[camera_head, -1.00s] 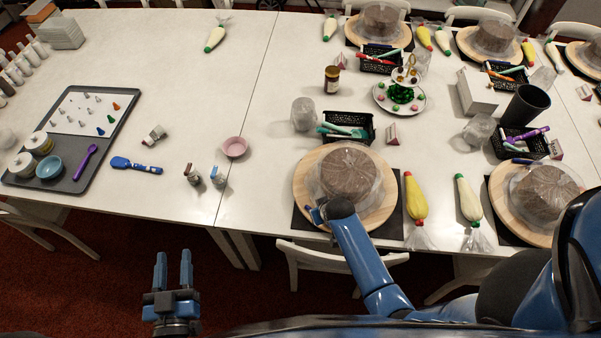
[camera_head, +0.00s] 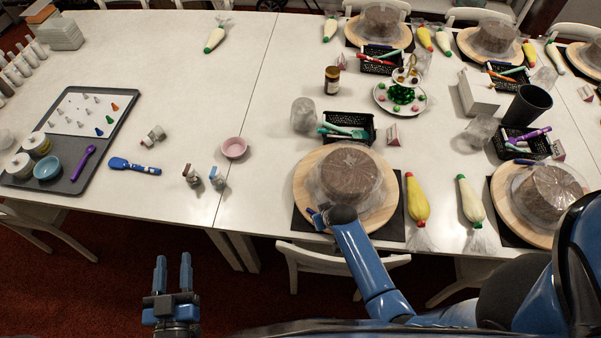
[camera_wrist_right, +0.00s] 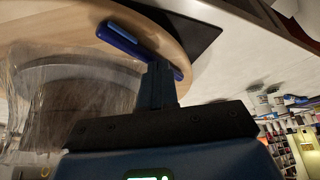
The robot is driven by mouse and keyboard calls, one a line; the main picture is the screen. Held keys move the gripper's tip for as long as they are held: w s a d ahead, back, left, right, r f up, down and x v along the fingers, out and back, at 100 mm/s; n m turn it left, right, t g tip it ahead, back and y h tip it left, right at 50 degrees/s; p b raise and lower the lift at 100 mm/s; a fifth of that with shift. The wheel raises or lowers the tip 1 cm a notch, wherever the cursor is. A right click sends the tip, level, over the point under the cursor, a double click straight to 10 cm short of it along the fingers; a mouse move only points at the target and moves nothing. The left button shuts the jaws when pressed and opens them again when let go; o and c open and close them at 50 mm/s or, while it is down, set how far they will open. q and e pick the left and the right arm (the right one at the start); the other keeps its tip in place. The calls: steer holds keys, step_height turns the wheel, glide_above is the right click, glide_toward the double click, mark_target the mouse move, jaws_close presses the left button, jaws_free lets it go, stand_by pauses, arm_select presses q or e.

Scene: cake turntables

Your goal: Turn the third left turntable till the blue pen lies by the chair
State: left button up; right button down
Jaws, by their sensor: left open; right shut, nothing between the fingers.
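The round wooden turntable (camera_head: 308,180) at the front middle of the table carries a brown cake (camera_head: 348,175) under clear wrap. A white chair (camera_head: 318,258) stands at the table's front edge beside it. In the right wrist view the blue pen (camera_wrist_right: 130,38) lies flat on the turntable's wood near its rim. My right gripper (camera_wrist_right: 160,72) is shut and empty, its fingertips right beside the pen; I cannot tell whether they touch. In the head view this gripper (camera_head: 321,219) is at the turntable's front left rim. My left gripper (camera_head: 173,262) is open and empty, in front of the table.
Another turntable (camera_head: 507,215) with a wrapped cake and a blue pen is to the right. Yellow and white piping bags (camera_head: 417,200) lie between them. A black basket (camera_head: 347,118) stands behind the turntable. The table's left middle is fairly clear.

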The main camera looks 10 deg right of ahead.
steer(key=shift+s+d+p, duration=0.3)
steer(key=shift+s+d, duration=0.25)
steer(key=shift+d, duration=0.2)
steer(key=shift+s+d+p, duration=0.3)
steer(key=shift+s+d, duration=0.25)
steer(key=shift+d, duration=0.2)
steer(key=shift+d, duration=0.1)
steer(key=shift+s+d+p, duration=0.15)
steer(key=shift+s+d, duration=0.1)
steer(key=shift+d, duration=0.4)
steer(key=shift+s+d+p, duration=0.1)
steer(key=shift+s+d, duration=0.2)
steer(key=shift+d, duration=0.35)
steer(key=shift+s+d+p, duration=0.15)
steer(key=shift+s+d, duration=0.1)
steer(key=shift+d, duration=0.4)
steer(key=shift+r+p, duration=0.6)
steer(key=shift+r, duration=0.8)
step_height(320, 180, up, 6)
